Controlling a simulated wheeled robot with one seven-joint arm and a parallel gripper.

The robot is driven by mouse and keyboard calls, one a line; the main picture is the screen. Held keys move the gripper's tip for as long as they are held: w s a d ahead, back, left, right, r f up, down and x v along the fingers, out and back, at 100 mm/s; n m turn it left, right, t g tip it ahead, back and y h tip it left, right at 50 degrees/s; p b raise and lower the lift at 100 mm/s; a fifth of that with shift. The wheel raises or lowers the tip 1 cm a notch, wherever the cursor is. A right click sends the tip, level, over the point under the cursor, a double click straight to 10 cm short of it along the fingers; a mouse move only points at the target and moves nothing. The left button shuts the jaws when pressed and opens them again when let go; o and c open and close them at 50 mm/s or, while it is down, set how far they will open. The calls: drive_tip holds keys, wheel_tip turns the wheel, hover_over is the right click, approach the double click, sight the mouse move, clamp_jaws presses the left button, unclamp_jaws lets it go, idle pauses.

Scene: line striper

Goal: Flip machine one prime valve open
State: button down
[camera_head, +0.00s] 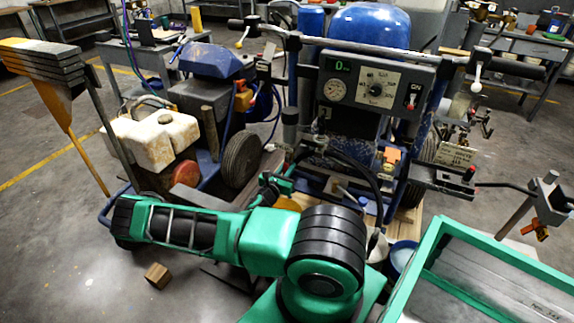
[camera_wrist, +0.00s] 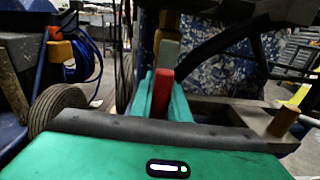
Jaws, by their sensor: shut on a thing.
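In the wrist view, a small red lever-like piece (camera_wrist: 161,93) stands upright between the two green fingers of my gripper (camera_wrist: 162,100). The fingers are closed on it. A grey block and an orange part (camera_wrist: 167,20) show just behind and above it; I cannot tell how they join the red piece. In the head view, my gripper (camera_head: 278,184) is low at the front of the striper with the control panel (camera_head: 375,88). The red piece cannot be made out there. I cannot tell from the frames whether the valve is open or closed.
An orange handle (camera_head: 391,155) sits on the striper's front, right of my gripper. A second machine with a stained white tank (camera_head: 158,136) stands to the left. A black hose (camera_wrist: 215,45) arches close to my fingers. A wooden block (camera_head: 157,275) lies on the floor.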

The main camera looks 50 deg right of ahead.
drive_tip(key=shift+n, duration=0.3)
drive_tip(key=c, duration=2)
unclamp_jaws()
drive_tip(key=v, duration=1)
drive_tip(key=shift+a, duration=0.4)
